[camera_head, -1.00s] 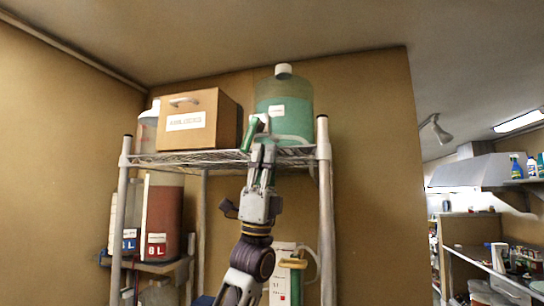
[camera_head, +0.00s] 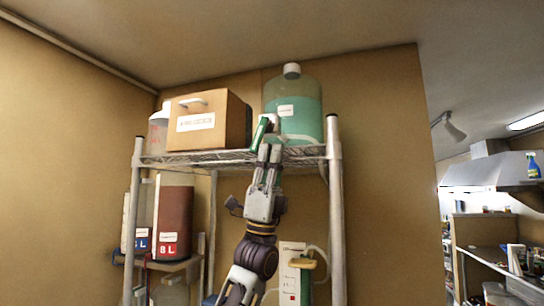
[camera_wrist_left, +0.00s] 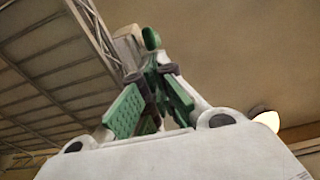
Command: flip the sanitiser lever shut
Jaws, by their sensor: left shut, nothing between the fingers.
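The sanitiser jug (camera_head: 293,108), clear with green liquid and a white cap, stands on the top wire shelf. Its green lever (camera_head: 260,133) slants upward beside a pale fitting (camera_head: 273,121) at the jug's front left. My left gripper (camera_head: 270,152) points up just below the lever and fitting, shut and empty. In the left wrist view the fingertips (camera_wrist_left: 158,70) come together close to a green piece (camera_wrist_left: 150,38), which seems to be the lever. I cannot tell whether they touch it. My right gripper is not in view.
A brown box (camera_head: 208,120) with a white label sits left of the jug on the wire shelf (camera_head: 230,157). The right shelf post (camera_head: 335,215) stands close to my left arm.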

